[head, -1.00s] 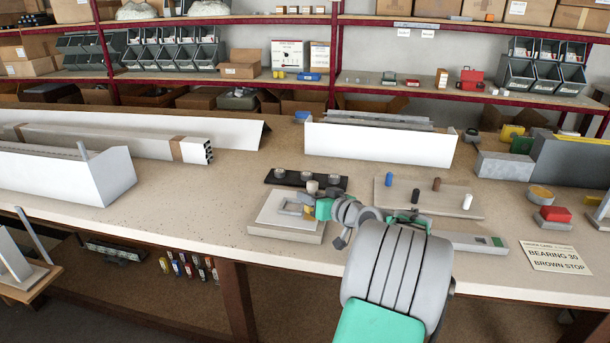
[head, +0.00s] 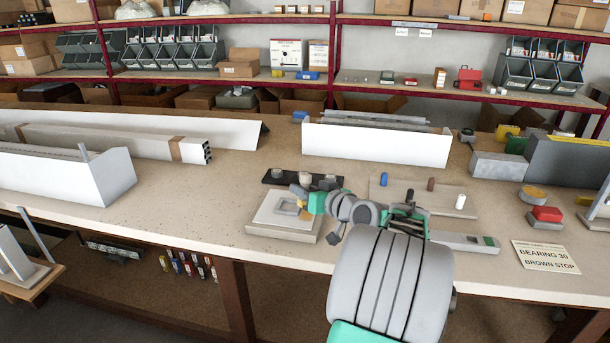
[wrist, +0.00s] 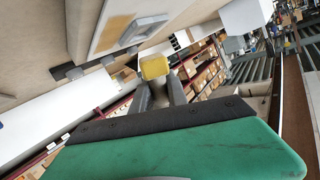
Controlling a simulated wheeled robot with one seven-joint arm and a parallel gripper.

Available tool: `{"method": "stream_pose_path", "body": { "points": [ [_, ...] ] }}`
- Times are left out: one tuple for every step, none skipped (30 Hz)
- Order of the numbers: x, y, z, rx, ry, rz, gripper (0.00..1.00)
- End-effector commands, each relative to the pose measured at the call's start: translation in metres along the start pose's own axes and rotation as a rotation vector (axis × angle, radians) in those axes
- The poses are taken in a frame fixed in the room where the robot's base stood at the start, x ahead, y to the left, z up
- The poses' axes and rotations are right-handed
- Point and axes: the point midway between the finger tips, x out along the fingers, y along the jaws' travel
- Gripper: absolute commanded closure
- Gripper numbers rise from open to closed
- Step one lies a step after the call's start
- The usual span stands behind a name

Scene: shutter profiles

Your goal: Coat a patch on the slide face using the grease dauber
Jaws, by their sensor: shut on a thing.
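My gripper (head: 308,200) is shut on the grease dauber, whose yellow head (wrist: 155,68) sticks out between the fingers in the wrist view. In the head view the dauber's yellow head (head: 298,190) is above the back right part of the slide face (head: 272,208), a white plate on a pale block. The slide face also shows in the wrist view (wrist: 172,10), with a grey raised frame (wrist: 145,30) and an orange-tan patch (wrist: 112,32) on it. The dauber appears apart from the plate in the wrist view.
A black tray (head: 268,181) with small round pots stands just behind the plate. A board (head: 390,186) with blue, brown and white pegs lies to the right. White profiles (head: 380,146) stand behind. The bench left of the plate is clear.

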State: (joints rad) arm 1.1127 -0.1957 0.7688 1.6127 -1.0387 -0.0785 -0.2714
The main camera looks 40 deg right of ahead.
Motion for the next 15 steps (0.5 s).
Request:
{"method": "stream_pose_path", "body": {
  "points": [
    [-0.001, -0.002, -0.007, -0.002, 0.001, -0.001, 1.0],
    [-0.002, -0.003, -0.01, -0.003, 0.001, -0.001, 1.0],
    [-0.003, -0.005, -0.013, -0.003, 0.001, -0.002, 1.0],
    [-0.003, -0.006, -0.016, -0.003, 0.001, -0.002, 1.0],
    [-0.003, -0.006, -0.018, -0.003, 0.001, -0.003, 1.0],
    [-0.004, -0.008, -0.021, -0.003, 0.0, -0.003, 1.0],
    [-0.004, -0.009, -0.024, -0.002, 0.0, -0.004, 1.0],
    [-0.005, -0.01, -0.026, -0.002, 0.0, -0.005, 1.0],
    [-0.005, -0.011, -0.028, -0.003, -0.001, -0.005, 1.0],
    [-0.005, -0.012, -0.03, -0.003, -0.001, -0.006, 1.0],
    [-0.005, -0.012, -0.031, -0.003, -0.001, -0.006, 1.0],
    [-0.006, -0.013, -0.032, -0.003, -0.002, -0.007, 1.0],
    [-0.006, -0.013, -0.033, -0.003, -0.002, -0.007, 1.0],
    [-0.006, -0.013, -0.033, -0.003, -0.002, -0.007, 1.0],
    [-0.006, -0.013, -0.033, -0.003, -0.002, -0.007, 1.0]
  ]
}}
